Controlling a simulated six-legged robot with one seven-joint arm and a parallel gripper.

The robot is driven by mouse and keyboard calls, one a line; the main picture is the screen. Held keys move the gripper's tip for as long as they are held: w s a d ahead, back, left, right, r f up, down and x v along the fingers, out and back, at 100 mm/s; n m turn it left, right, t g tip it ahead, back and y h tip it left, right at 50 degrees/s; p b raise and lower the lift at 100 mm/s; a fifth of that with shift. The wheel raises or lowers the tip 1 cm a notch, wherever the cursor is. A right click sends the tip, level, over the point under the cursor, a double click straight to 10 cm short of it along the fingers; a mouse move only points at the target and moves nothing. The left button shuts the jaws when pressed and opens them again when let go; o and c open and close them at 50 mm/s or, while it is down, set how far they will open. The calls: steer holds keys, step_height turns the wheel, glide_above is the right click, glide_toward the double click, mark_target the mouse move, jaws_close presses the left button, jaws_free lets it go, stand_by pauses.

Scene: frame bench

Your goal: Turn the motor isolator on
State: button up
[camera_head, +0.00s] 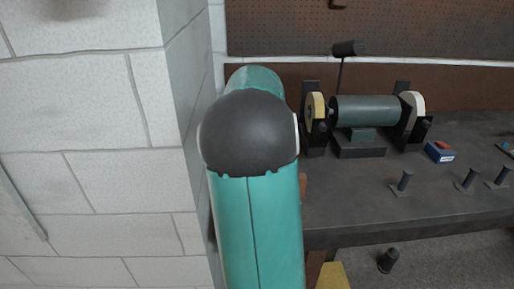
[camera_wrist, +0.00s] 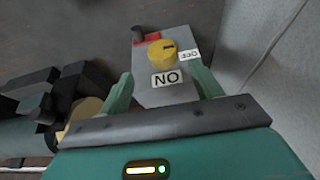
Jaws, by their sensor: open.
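The motor isolator is a grey box (camera_wrist: 163,92) in the middle of the wrist view, with a round yellow knob (camera_wrist: 160,54) on its face. A dark mark on the knob points to the right, towards the OFF label (camera_wrist: 189,55). The ON label (camera_wrist: 167,79) lies below the knob; both labels appear upside down. My gripper (camera_wrist: 163,88) is open and empty. Its teal fingers show to the left and right of the box's near part, with the knob beyond them, apart from both. In the head view my arm hides the isolator and gripper.
A bench grinder (camera_head: 365,112) stands on the dark bench (camera_head: 345,205), right of my arm; part of it shows at left in the wrist view. A red and blue box (camera_head: 440,152) and several dark pegs are farther right. A pale block wall (camera_head: 85,100) is close on the left.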

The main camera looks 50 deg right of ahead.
steer(key=x, duration=0.8)
steer(key=shift+w, duration=0.1)
steer(key=shift+a, duration=0.1)
steer(key=c, duration=1)
steer(key=shift+o, duration=0.2)
